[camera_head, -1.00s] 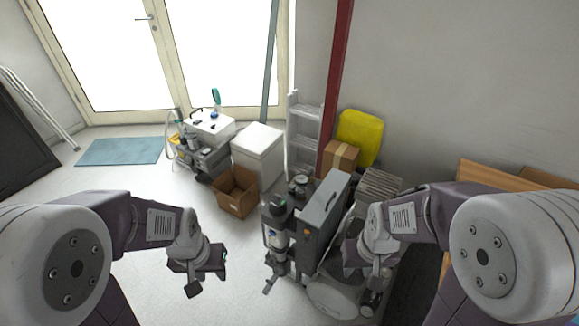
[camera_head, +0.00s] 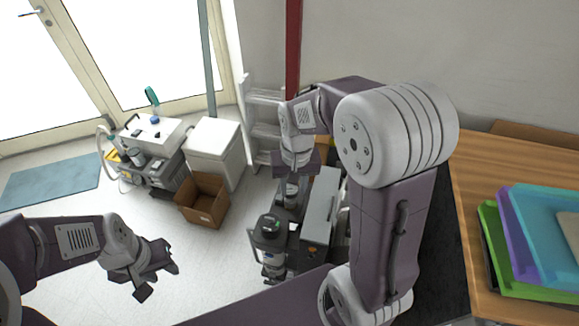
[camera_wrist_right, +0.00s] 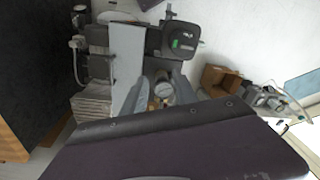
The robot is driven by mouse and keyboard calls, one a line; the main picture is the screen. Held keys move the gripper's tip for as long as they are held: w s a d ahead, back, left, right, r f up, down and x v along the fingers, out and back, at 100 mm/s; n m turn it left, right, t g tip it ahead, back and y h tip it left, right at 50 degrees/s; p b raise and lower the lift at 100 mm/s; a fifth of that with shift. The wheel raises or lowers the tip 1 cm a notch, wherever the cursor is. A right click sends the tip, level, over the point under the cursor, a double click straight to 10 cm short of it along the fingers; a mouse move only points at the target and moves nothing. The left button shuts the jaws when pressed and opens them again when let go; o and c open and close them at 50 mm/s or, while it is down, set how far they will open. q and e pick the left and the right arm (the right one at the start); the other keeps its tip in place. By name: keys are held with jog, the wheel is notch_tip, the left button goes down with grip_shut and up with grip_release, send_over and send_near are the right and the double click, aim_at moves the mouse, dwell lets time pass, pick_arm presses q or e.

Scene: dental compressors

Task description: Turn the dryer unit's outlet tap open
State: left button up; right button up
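The compressor assembly stands on the floor in the middle of the head view, with a dark-topped cylinder unit (camera_head: 270,240) beside a tall grey cabinet (camera_head: 319,215). I cannot tell for sure which part is the dryer unit. In the right wrist view a dark cap with a green mark (camera_wrist_right: 180,42) and a round gauge (camera_wrist_right: 163,90) show. I cannot pick out the outlet tap or its position. My right gripper (camera_head: 296,170) hangs over the back of the assembly; its fingers are not clear. My left gripper (camera_head: 158,270) is open and empty over bare floor, left of the assembly.
An open cardboard box (camera_head: 203,203), a white cabinet (camera_head: 215,150) and a smaller compressor (camera_head: 152,165) stand left of the assembly. A grey ladder (camera_head: 262,125) and red post (camera_head: 293,45) are behind. A wooden table (camera_head: 500,165) with coloured trays (camera_head: 535,240) is at right.

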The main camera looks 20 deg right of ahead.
jog(key=w+d+m+b, duration=0.2)
jog(key=w+b, duration=0.1)
jog(key=w, duration=0.7)
jog(key=w+d+f+b, duration=0.1)
jog(key=w+d+f, duration=0.1)
jog(key=f, duration=0.1)
jog(key=w+d+f+m+b, duration=0.1)
jog(key=w+f+b, duration=0.1)
jog(key=w+f, duration=0.1)
jog(key=w+d+f+m+b, duration=0.1)
jog(key=w+d+f+b, duration=0.1)
jog(key=f, duration=0.1)
jog(key=shift+w+d+f+g, duration=0.2)
jog(key=shift+d+f+g, duration=0.1)
jog(key=shift+d+g, duration=0.1)
notch_tip(320, 180, down, 8)
jog(key=shift+a+f+b, duration=0.1)
jog(key=shift+b, duration=0.85)
grip_shut()
